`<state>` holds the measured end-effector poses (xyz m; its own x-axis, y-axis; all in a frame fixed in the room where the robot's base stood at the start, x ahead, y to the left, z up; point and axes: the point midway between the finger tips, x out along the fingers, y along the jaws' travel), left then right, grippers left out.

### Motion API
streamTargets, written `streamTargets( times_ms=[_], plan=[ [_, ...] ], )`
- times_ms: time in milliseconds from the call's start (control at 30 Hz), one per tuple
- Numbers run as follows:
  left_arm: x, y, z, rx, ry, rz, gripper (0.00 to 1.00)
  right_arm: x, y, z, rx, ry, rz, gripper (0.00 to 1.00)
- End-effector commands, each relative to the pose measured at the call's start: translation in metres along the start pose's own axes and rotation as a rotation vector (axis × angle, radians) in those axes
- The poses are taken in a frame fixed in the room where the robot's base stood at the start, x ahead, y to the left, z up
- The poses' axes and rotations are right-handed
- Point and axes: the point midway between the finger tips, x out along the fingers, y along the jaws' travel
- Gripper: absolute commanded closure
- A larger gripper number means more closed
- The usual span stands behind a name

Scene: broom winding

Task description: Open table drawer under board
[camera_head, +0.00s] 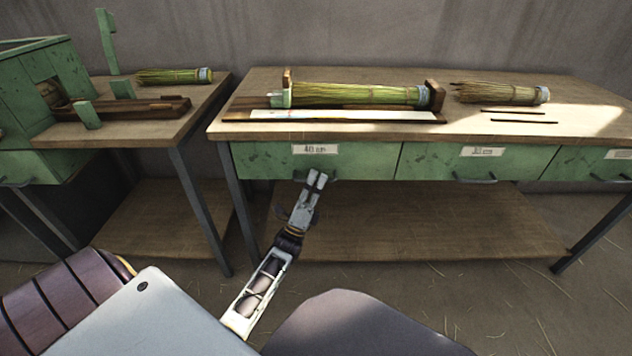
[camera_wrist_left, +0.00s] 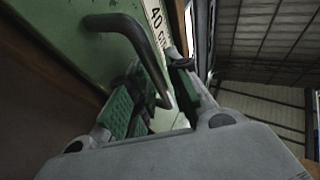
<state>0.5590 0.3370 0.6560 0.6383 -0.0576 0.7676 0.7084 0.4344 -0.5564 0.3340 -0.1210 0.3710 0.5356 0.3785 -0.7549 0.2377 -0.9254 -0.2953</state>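The table drawer (camera_head: 370,160) has a green front with a white label (camera_head: 315,149) and sits flush in the table, closed, below the wooden board (camera_head: 240,119) with its white strip. In the head view my left gripper (camera_head: 317,180) is at the drawer's dark handle, which it mostly covers. In the left wrist view the curved handle (camera_wrist_left: 125,25) runs between the fingers of my left gripper (camera_wrist_left: 160,75), which are drawn close together around it. Contact on both sides is hard to see. My right gripper is not in view.
The table (camera_head: 420,72) carries a bundle of bristles (camera_head: 350,94) in a holder, another bundle (camera_head: 500,93) and two thin sticks (camera_head: 515,111). More green drawers (camera_head: 530,160) are to the right. A lower shelf (camera_head: 430,220) lies underneath. A second table (camera_head: 150,125) stands left.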

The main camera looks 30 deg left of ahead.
Motion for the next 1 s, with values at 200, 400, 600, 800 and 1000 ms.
streamTargets(
  times_ms=[200,400,600,800,1000],
  plan=[
    [0.000,0.000,0.000,0.000,0.000,-0.001,0.87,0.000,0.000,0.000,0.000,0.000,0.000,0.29],
    [0.000,0.000,0.000,0.000,0.000,-0.001,1.00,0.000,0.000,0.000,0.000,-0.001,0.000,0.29],
    [0.000,0.000,0.000,0.000,0.000,0.000,1.00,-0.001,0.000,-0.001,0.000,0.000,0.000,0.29],
    [-0.002,-0.002,0.000,0.000,0.000,0.000,1.00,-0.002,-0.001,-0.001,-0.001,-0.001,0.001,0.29],
    [-0.007,-0.012,-0.002,0.000,0.000,0.001,1.00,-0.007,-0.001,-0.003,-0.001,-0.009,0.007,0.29]
  ],
)
